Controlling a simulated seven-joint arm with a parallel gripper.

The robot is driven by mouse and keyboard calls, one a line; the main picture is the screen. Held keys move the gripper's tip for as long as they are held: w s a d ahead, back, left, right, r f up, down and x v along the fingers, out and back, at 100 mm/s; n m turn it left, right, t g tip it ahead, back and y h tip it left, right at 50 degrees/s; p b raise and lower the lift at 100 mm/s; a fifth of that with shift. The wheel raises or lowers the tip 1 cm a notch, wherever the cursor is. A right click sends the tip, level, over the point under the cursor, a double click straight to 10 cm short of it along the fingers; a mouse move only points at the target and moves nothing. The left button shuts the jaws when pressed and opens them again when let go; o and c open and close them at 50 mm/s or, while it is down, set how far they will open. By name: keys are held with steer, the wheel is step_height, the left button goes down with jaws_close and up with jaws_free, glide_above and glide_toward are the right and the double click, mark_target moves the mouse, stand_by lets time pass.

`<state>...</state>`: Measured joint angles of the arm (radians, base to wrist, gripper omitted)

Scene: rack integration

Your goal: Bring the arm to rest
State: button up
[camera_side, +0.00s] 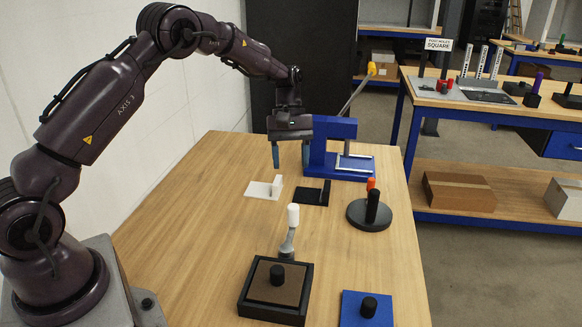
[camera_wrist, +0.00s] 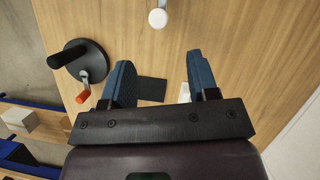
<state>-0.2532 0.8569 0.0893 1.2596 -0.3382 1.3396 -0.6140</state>
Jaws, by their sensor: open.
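My gripper (camera_side: 290,157) is above the far part of the wooden table, pointing down, with its two blue-grey fingers apart and nothing between them. In the wrist view my gripper (camera_wrist: 160,62) also shows open and empty. Below it on the table are a white plate with an upright block (camera_side: 264,189) and a black plate with an upright block (camera_side: 315,193). The fingers look clear of both. The wrist view shows the black plate (camera_wrist: 152,90) between and beyond the fingers, and part of the white one (camera_wrist: 184,93), mostly hidden by a finger.
A blue press-like fixture (camera_side: 335,148) with a yellow-tipped lever stands close behind my gripper. A round black base with a post (camera_side: 370,213) is to the right. A white-topped grey piece (camera_side: 290,230), a black tray (camera_side: 245,300) and a blue plate (camera_side: 350,315) are nearer.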

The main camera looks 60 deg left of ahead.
steer(key=s+d+r+m+t+y, duration=0.1)
steer(key=s+d+r+m+t, duration=0.1)
steer(key=s, duration=0.6)
steer(key=s+d+r+m+t+y, duration=0.1)
steer(key=s+d+r+m+t, duration=0.2)
steer(key=s+r+m, duration=0.3)
steer(key=s+d+r+m+t+y, duration=0.1)
steer(key=s+d+r+m, duration=0.3)
steer(key=s+r, duration=0.5)
steer(key=s+t, duration=0.1)
steer(key=s, duration=0.2)
steer(key=shift+s+d+r+t+y, duration=0.2)
steer(key=shift+d+r+t+y, duration=0.05)
steer(key=shift+d+t+y, duration=0.15)
